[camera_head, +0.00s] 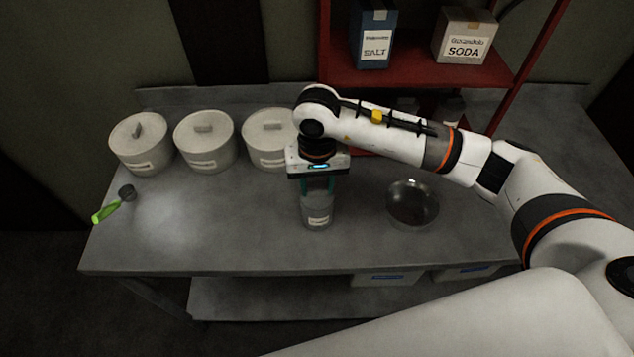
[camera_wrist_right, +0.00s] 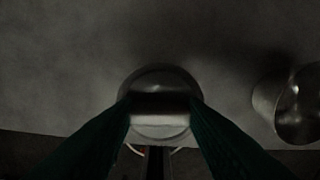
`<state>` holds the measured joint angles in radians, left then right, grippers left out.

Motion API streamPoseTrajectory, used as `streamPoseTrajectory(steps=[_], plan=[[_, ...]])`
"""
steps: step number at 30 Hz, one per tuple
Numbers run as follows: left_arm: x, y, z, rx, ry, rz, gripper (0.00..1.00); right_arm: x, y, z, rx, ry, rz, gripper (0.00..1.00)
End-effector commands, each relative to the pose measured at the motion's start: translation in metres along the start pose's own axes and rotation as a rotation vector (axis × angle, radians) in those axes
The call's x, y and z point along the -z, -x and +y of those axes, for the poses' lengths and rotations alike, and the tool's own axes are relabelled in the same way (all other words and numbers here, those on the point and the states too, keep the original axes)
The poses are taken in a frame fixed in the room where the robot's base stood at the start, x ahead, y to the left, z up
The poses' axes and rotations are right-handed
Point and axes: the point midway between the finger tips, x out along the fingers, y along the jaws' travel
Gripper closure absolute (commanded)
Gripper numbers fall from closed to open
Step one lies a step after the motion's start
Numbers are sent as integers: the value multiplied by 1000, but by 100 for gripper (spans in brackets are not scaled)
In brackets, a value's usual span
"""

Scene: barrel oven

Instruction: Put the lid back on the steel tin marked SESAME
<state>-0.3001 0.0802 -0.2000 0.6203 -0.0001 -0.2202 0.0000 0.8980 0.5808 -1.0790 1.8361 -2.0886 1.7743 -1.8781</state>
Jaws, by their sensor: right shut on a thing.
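The steel tin (camera_head: 317,216), a grey cylinder with a pale label too small to read, stands upright near the middle of the table. My right gripper (camera_head: 318,188) points down directly over its top. In the right wrist view its green fingers (camera_wrist_right: 160,112) are shut on the pale handle of the lid (camera_wrist_right: 160,78), whose round edge shows around the handle. The lid is over the tin's mouth, but I cannot tell whether it rests on the rim or hangs just above it. My left gripper is not in view.
Three lidded white tubs (camera_head: 205,150) stand along the back left. A green-handled scoop (camera_head: 114,205) lies at the left. A metal bowl (camera_head: 412,203) is right of the tin. A red shelf (camera_head: 420,72) holds SALT (camera_head: 373,40) and SODA (camera_head: 463,38) boxes. The front left tabletop is clear.

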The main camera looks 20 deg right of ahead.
Motion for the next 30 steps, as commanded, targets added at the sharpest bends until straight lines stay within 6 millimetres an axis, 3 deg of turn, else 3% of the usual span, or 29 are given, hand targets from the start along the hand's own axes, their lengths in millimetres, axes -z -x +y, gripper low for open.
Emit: streamPoseTrajectory(steps=[30], plan=[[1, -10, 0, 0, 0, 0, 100, 0, -1, 0, 1, 1, -1, 82]])
